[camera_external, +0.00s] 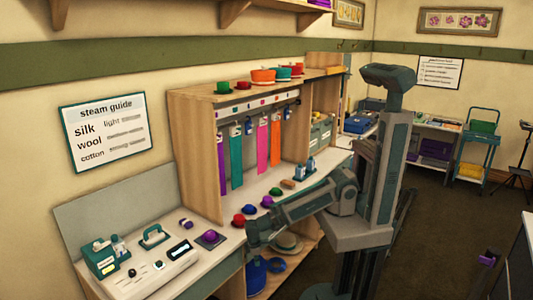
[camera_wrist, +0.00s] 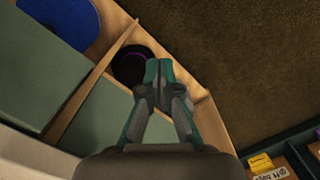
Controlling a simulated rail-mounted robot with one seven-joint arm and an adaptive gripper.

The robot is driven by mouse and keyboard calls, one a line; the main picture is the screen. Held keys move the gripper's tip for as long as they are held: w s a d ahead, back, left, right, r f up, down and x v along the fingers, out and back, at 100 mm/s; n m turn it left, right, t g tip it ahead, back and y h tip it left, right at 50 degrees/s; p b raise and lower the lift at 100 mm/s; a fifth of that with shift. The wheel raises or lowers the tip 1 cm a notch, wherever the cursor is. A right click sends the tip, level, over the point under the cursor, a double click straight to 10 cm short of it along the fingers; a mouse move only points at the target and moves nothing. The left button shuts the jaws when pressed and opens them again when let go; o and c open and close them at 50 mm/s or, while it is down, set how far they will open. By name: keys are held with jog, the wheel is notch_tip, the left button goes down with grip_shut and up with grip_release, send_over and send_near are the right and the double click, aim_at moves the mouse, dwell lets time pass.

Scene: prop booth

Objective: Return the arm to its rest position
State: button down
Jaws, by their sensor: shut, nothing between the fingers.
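My arm reaches leftward from its column in the external view, in front of the workbench (camera_external: 170,265). My gripper (camera_external: 254,238) is at the arm's left end, near the bench's front edge. In the wrist view my gripper (camera_wrist: 158,66) has its fingertips together with nothing between them. Beneath the fingers lie wooden shelf compartments (camera_wrist: 205,115). A dark round hat-like item with a purple band (camera_wrist: 132,64) lies just beyond the fingertips, apart from them as far as I can tell.
Small colored hats (camera_external: 250,209) sit along the bench by my arm. A steamer panel (camera_external: 150,275) is at the bench's left. Colored ribbons (camera_external: 236,158) hang in the shelf unit. A teal cart (camera_external: 478,150) stands at the back right. Brown floor (camera_external: 440,215) is open right of my column.

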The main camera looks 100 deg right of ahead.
jog(key=s+f+g+b, duration=0.5)
jog(key=s+f+b, duration=0.2)
jog(key=s+f, duration=1.5)
jog(key=s, duration=0.3)
jog(key=shift+s+g+b, duration=0.15)
jog(key=shift+g+b, duration=0.15)
jog(key=shift+b, duration=0.05)
